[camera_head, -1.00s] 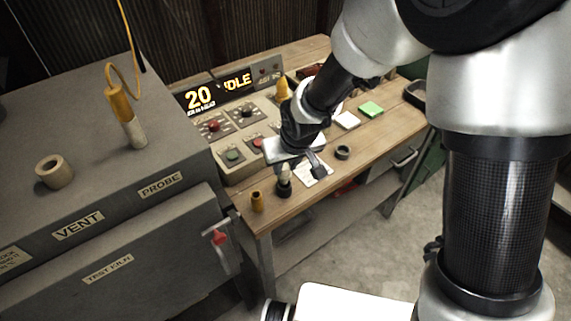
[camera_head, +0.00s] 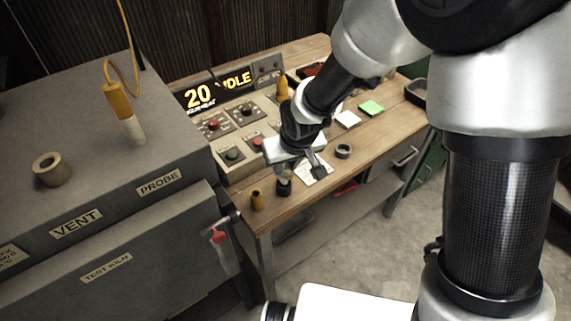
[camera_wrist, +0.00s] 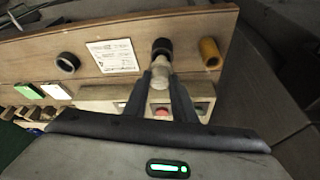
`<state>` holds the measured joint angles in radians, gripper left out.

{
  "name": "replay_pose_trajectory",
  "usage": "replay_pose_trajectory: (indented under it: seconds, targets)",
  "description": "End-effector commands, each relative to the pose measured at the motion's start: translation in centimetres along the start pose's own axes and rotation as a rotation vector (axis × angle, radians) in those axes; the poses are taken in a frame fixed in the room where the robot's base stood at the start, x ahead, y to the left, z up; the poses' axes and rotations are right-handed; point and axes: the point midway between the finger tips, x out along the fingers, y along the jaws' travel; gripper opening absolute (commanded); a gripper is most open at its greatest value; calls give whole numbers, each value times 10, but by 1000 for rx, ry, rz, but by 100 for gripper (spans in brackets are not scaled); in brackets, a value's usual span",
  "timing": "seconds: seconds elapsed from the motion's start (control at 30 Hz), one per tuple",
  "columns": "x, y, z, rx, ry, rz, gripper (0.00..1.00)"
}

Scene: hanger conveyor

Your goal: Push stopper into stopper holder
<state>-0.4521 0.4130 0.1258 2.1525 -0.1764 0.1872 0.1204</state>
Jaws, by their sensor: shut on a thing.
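The stopper (camera_wrist: 160,74) is a small pale piece between the two fingers of my gripper (camera_wrist: 160,86) in the wrist view. My gripper is shut on it. The stopper holder (camera_wrist: 162,46) is a dark round cup right at the stopper's far end. In the head view, the dark holder (camera_head: 284,189) stands near the front left of the wooden bench, with my gripper (camera_head: 286,172) right over it. The stopper is mostly hidden there. Its lower end meets the holder's mouth, but I cannot tell how deep it sits.
A brass-coloured cylinder (camera_head: 257,201) stands close to the left of the holder. A dark ring (camera_head: 343,151) and a printed sheet (camera_head: 318,166) lie to the right. A control panel (camera_head: 236,141) is behind, and the grey kiln (camera_head: 60,115) is at left.

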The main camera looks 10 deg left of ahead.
Motion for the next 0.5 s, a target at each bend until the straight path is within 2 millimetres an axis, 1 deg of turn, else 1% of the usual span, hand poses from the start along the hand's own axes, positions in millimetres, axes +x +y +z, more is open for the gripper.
replay_pose_trajectory:
  seconds: [0.5]
  targets:
    - [8, 0, 3, 0, 0, 0, 4]
